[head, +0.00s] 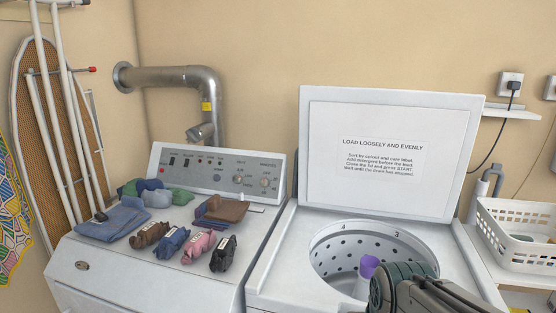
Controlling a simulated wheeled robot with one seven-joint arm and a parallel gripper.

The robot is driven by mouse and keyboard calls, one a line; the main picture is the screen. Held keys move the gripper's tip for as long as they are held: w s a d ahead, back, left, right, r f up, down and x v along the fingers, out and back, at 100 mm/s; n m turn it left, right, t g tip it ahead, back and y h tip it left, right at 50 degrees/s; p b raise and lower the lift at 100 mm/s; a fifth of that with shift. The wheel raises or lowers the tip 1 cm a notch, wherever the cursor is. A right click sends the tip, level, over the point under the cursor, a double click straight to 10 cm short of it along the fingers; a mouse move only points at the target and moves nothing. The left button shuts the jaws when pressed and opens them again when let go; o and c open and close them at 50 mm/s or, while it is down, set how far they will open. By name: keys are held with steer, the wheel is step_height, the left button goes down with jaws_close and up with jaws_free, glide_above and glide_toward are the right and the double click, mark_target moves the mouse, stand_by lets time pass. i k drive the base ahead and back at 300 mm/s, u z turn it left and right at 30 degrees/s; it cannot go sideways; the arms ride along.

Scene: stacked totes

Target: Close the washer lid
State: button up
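The washer lid (385,190) is a white panel with a printed label, standing raised and leaning slightly back behind the tub opening of the washer (272,277). The open drum (335,248) shows below it, with a perforated metal wall and a pale centre post with a purple top (368,264). My gripper (405,284) is a dark, ribbed green-grey shape at the bottom right, in front of the drum's right part. It appears apart from the lid. Its fingertips cannot be made out, and it hides part of the drum and front rim.
A second white machine (180,265) at left carries folded cloths (115,222) and several small rolled bundles (197,246). A metal duct (170,77) rises behind it. A white basket (520,247) stands close at right. An ironing board (35,125) leans at left.

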mark_target(401, 154)
steer(key=k, duration=0.5)
steer(key=u, duration=1.15)
steer(key=i, duration=0.9)
steer(key=z, duration=1.65)
steer(key=i, duration=0.5)
steer(key=z, duration=0.05)
